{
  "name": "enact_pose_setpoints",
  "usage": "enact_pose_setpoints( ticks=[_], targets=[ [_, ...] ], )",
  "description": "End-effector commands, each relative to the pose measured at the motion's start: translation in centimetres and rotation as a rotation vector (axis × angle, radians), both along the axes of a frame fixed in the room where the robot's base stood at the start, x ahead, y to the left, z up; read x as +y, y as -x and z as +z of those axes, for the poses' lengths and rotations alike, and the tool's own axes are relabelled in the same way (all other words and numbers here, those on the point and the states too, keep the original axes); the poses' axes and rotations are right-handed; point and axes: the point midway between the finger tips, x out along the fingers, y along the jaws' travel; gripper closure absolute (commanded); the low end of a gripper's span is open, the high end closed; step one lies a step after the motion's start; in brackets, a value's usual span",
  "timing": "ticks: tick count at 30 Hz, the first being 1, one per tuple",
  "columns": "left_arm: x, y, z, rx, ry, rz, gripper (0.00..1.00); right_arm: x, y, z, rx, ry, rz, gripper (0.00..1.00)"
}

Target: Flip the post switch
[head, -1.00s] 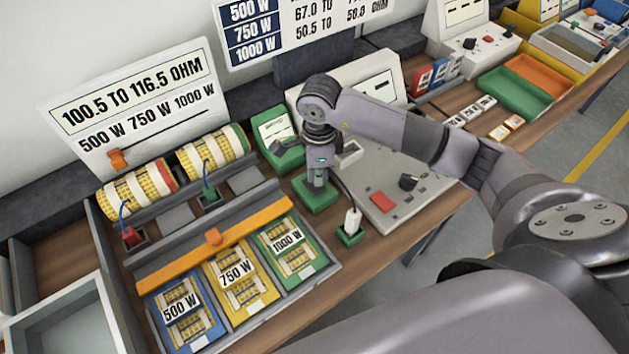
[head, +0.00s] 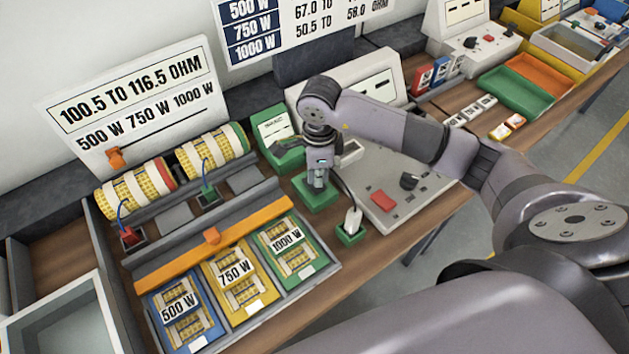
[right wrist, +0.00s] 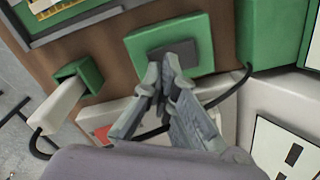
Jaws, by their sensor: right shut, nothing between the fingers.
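My right gripper (head: 318,186) points down over a small green base (head: 321,203) near the middle of the bench. Its fingers look closed together and empty. In the right wrist view, the fingertips (right wrist: 165,66) meet at the near edge of a dark rectangular pad (right wrist: 185,52) on the green base (right wrist: 137,45); I cannot tell whether they touch it. No part is labelled as the post switch. A grey control panel (head: 432,187) beside the gripper has a black knob (head: 409,181) and a red button (head: 383,201). My left gripper is not in view.
A white corded plug (head: 353,220) stands in a small green holder (head: 351,237) just right of the base. A green box (head: 277,130) stands close behind. The tray of wattage cards (head: 233,273) is at left, with an orange bar (head: 250,223). Two yellow coils (head: 137,188) lie behind.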

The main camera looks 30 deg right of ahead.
Motion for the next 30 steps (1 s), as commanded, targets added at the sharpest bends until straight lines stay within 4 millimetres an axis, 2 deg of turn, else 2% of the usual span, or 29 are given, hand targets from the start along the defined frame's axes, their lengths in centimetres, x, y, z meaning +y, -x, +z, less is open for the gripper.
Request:
enact_pose_setpoints(
  ticks=[30],
  targets=[
    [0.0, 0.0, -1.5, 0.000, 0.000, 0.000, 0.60, 0.0, 0.0, -1.6, 0.000, 0.000, 0.000, 1.00]
  ],
)
